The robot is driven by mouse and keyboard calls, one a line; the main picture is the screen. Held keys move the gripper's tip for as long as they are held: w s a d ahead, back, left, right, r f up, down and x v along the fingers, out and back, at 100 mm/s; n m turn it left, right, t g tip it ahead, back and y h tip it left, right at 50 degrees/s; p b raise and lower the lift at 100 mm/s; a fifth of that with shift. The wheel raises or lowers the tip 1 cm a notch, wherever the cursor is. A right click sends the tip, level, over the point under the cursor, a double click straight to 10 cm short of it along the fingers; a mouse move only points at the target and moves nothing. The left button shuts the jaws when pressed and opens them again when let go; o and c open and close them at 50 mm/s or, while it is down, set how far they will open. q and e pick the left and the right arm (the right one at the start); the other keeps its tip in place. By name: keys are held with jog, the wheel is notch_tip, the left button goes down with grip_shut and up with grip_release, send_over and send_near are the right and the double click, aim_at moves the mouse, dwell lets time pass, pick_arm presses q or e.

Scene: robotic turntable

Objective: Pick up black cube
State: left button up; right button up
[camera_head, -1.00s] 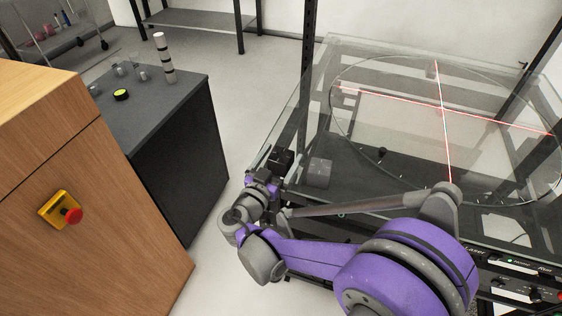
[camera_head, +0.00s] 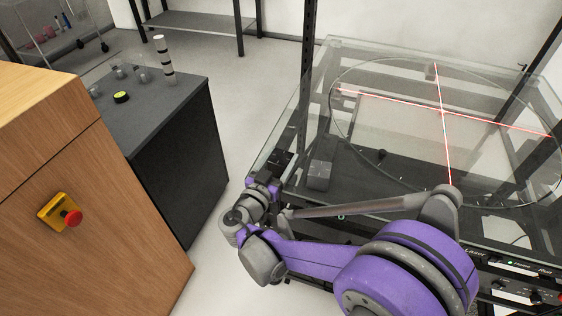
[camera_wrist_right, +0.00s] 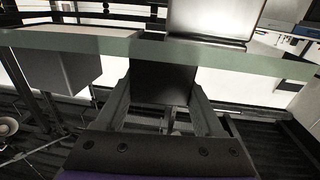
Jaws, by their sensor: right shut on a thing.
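The black cube (camera_head: 282,159) is at the front left corner of the glass-topped turntable table (camera_head: 342,50) in the head view. My right gripper (camera_head: 275,168) is at the cube and shut on it. In the right wrist view the dark cube (camera_wrist_right: 163,84) fills the space between the two fingers of my right gripper (camera_wrist_right: 159,100). The pale green glass edge (camera_wrist_right: 95,47) crosses just above the cube there. I cannot tell whether the cube touches the glass. My left gripper is not in view.
A dark upright post (camera_head: 308,70) rises behind. Red laser lines (camera_head: 443,110) cross the round turntable disc. A dark cabinet (camera_head: 180,150) and a wooden cabinet (camera_head: 90,200) stand at the left.

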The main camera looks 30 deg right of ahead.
aim_at(281, 157)
notch_tip(281, 157, up, 10)
jog(key=p, duration=0.3)
pick_arm(q)
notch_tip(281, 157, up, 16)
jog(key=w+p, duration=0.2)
jog(key=p, duration=0.9)
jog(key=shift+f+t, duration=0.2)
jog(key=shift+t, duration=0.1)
pick_arm(e)
jog(key=w+a+f+n+t+y, duration=0.2)
jog(key=w+a+n+t+y, duration=0.4)
jog(key=a+y, duration=0.3)
jog(key=shift+w+a+f+n+t+y, duration=0.35)
jog(key=shift+w+a+n, duration=0.25)
jog(key=shift+n, duration=0.2)
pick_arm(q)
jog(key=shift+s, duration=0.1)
pick_arm(e)
jog(key=shift+s, duration=0.15)
